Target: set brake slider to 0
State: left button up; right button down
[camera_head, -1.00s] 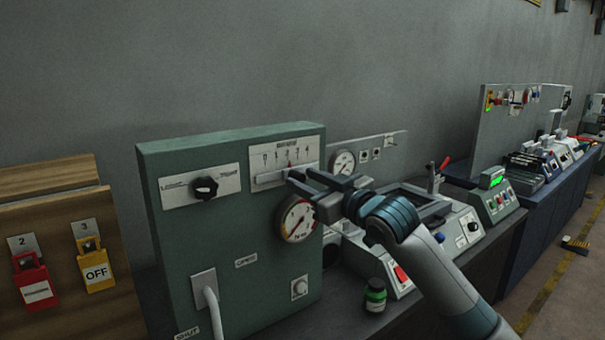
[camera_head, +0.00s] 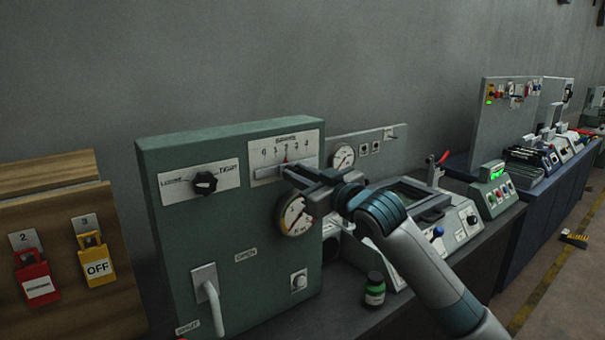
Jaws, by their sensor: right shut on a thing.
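The brake slider's white plate (camera_head: 312,155) is at the upper right of the green cabinet's front. It carries a scale from 0 at left to 4 at right. A small red pointer (camera_head: 285,159) stands at about the 2 mark. My right gripper (camera_head: 291,172) is in front of the plate's lower edge, with its fingers shut on the slider's knob, which the fingers hide. The right arm comes in from the lower right. My left gripper is out of view.
The green cabinet (camera_head: 215,240) also carries a black rotary knob (camera_head: 205,183), a round gauge (camera_head: 296,215) just below my fingers and a white lever handle (camera_head: 213,305). A green-labelled jar (camera_head: 375,289) stands on the bench to the right. Open air lies in front of the cabinet.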

jog(key=s+a, duration=0.1)
jog(key=a, duration=0.1)
jog(key=s+a+p, duration=0.1)
jog(key=s+a, duration=0.1)
jog(key=shift+s+a+f, duration=0.1)
jog(key=shift+a, duration=0.1)
jog(key=c, duration=2)
grip_release()
jog(key=o, duration=0.4)
jog(key=shift+a, duration=0.1)
jog(key=shift+s+a, duration=0.1)
